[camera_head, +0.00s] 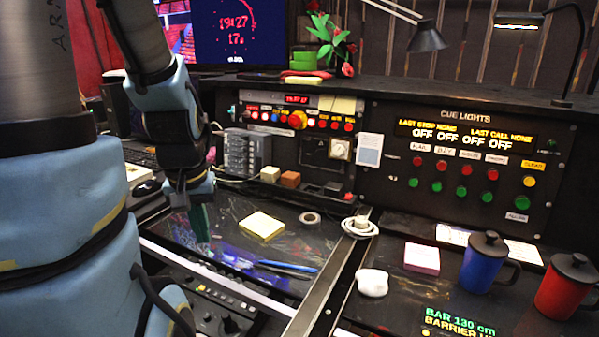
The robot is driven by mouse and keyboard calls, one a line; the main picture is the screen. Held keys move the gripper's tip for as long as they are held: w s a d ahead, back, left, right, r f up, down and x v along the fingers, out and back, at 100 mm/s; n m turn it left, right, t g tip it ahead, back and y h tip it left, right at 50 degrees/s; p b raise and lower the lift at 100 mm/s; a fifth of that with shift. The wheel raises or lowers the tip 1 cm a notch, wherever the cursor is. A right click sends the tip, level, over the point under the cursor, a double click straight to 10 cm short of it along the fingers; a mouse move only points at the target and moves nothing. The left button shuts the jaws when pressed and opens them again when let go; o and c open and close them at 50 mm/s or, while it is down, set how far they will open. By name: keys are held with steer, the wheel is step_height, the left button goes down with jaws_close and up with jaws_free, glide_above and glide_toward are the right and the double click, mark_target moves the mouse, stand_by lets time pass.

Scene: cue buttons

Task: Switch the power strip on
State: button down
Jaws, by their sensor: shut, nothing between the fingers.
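My gripper (202,238) points down on the left of the picture, above the dark desk top and left of the yellow note pad. Its fingers look closed together with nothing between them. A grey boxy unit with rows of small modules (243,152) stands at the back of the desk, right of my gripper and farther away. It may be the power strip, but I cannot tell for sure. No switch state on it can be read.
The cue lights panel (458,170) with red and green buttons stands at the back right. Blue (484,262) and red (566,287) lidded mugs stand at front right. A yellow note pad (262,225), blue pen (287,266) and tape roll (310,218) lie on the desk.

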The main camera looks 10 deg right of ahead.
steer(key=w+d+m+t+h+b, duration=0.35)
steer(key=w+d+b, duration=0.5)
steer(key=d, duration=0.65)
steer(key=w+d+r+m+t+h+b, duration=0.1)
steer(key=d+r+b, duration=0.1)
steer(key=d, duration=0.6)
steer(key=w+d+r+m+t+h+b, duration=0.1)
steer(key=d+r+m+t+h+b, duration=0.1)
steer(key=d, duration=0.6)
steer(key=shift+d+r, duration=0.2)
steer(key=shift+r, duration=0.4)
steer(key=shift+w, duration=0.1)
steer(key=b, duration=0.2)
glide_above(347, 199)
steer(key=f, duration=0.6)
steer(key=shift+s+a, duration=0.2)
steer(key=shift+s, duration=0.05)
steer(key=shift+w+d+f, duration=0.1)
steer(key=shift+w+f, duration=0.1)
steer(key=shift+f, duration=1.05)
steer(key=shift+d+f, duration=0.1)
steer(key=shift+f, duration=0.65)
